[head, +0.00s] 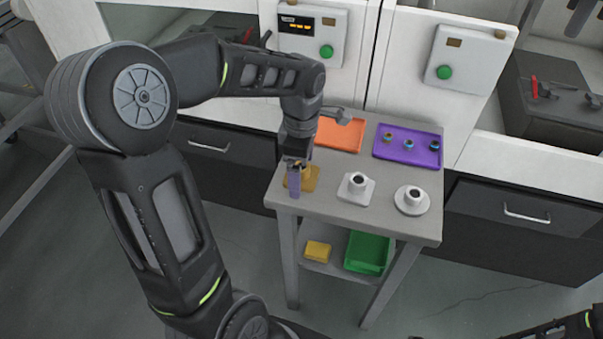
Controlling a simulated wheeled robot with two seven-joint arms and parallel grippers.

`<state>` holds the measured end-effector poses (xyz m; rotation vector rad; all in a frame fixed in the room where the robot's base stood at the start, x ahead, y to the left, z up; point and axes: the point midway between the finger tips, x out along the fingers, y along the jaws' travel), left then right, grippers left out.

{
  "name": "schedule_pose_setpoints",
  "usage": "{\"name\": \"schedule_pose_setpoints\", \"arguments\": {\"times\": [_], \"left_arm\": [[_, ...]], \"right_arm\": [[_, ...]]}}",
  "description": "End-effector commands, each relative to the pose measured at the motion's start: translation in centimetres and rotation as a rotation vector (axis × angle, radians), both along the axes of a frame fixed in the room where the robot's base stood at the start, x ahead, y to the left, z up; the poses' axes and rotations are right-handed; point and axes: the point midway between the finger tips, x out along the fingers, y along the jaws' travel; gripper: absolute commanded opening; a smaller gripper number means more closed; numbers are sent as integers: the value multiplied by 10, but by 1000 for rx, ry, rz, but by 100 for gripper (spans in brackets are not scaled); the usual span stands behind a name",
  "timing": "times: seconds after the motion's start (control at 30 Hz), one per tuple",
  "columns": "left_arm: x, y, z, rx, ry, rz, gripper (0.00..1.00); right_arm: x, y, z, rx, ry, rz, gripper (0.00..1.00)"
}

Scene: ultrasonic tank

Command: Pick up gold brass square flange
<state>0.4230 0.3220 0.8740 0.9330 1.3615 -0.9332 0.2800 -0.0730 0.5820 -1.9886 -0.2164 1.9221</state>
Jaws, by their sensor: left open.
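The gold brass square flange (311,182) lies on the small grey table near its left front corner. My left gripper (297,180) is above and in front of it, pointing down, with its fingers around or close to the flange's neck. The gripper hides part of the flange, and I cannot tell whether the fingers touch it. The left gripper is open. My right gripper is not in view; only a dark piece of my right arm shows at the bottom right.
A white square flange (357,189) and a white round flange (411,200) stand to the right on the table (335,215). Behind are an orange tray (340,137) and a purple tray (408,157) with small rings. A green bin (367,252) and a yellow block (317,251) sit on the lower shelf.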

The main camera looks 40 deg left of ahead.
Motion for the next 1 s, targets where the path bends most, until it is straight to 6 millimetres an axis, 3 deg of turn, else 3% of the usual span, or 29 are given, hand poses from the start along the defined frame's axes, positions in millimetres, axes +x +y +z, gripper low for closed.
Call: {"name": "schedule_pose_setpoints", "arguments": {"times": [0.2, 1.0], "left_arm": [[0, 0, 0, 0, 0, 0, 93], [0, 0, 0, 0, 0, 0, 28]], "right_arm": [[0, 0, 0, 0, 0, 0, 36], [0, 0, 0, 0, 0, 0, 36]]}}
